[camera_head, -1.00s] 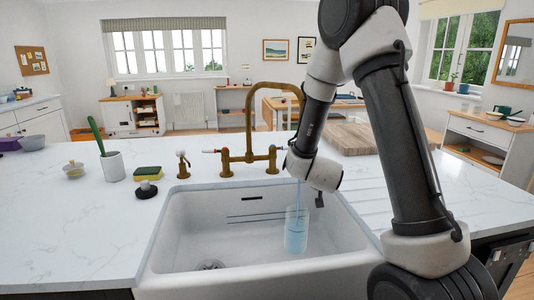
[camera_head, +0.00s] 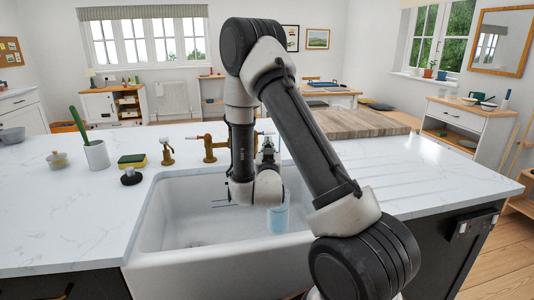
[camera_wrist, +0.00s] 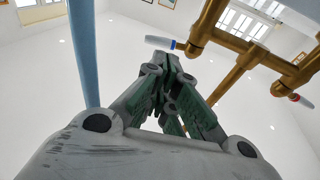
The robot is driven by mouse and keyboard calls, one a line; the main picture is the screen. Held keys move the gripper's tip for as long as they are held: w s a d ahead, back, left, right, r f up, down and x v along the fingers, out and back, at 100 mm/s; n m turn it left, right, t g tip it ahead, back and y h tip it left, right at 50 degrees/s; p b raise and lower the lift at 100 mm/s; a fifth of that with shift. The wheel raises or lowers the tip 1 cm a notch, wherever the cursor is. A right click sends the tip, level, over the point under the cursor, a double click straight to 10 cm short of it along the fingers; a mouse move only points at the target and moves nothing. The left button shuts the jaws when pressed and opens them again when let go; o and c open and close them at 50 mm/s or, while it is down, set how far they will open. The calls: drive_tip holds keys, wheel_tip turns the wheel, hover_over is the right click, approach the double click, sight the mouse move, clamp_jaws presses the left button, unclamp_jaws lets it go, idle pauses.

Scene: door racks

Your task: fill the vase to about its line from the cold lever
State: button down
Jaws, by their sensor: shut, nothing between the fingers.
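The clear vase (camera_head: 278,218) stands upright in the sink (camera_head: 170,262) with light blue water in it. Its top is hidden behind my wrist, and I cannot make out its line. The brass tap (camera_head: 209,149) is partly covered by my arm. In the wrist view, the blue-banded cold lever (camera_wrist: 160,43) is just beyond my gripper's fingertips (camera_wrist: 172,62); I cannot tell if they touch. My gripper (camera_head: 268,146) is shut and empty, pointing up beside the tap. The red-banded lever (camera_wrist: 294,97) is at right. A pale blue water stream (camera_wrist: 84,50) runs at left in the wrist view.
A brass side fitting (camera_head: 167,152), a black stopper (camera_head: 131,176), a sponge (camera_head: 132,160) and a white pot with a green-handled brush (camera_head: 97,154) stand left of the sink. A wooden board (camera_head: 360,123) lies behind right. The counter right of the sink is clear.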

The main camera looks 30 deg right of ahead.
sight(263, 133)
drive_tip(key=x, duration=0.7)
drive_tip(key=shift+w+d, duration=0.15)
drive_tip(key=shift+d, duration=0.05)
drive_tip(key=shift+r, duration=0.1)
drive_tip(key=shift+w+d, duration=0.45)
drive_tip(key=shift+d, duration=0.3)
drive_tip(key=shift+s, duration=0.1)
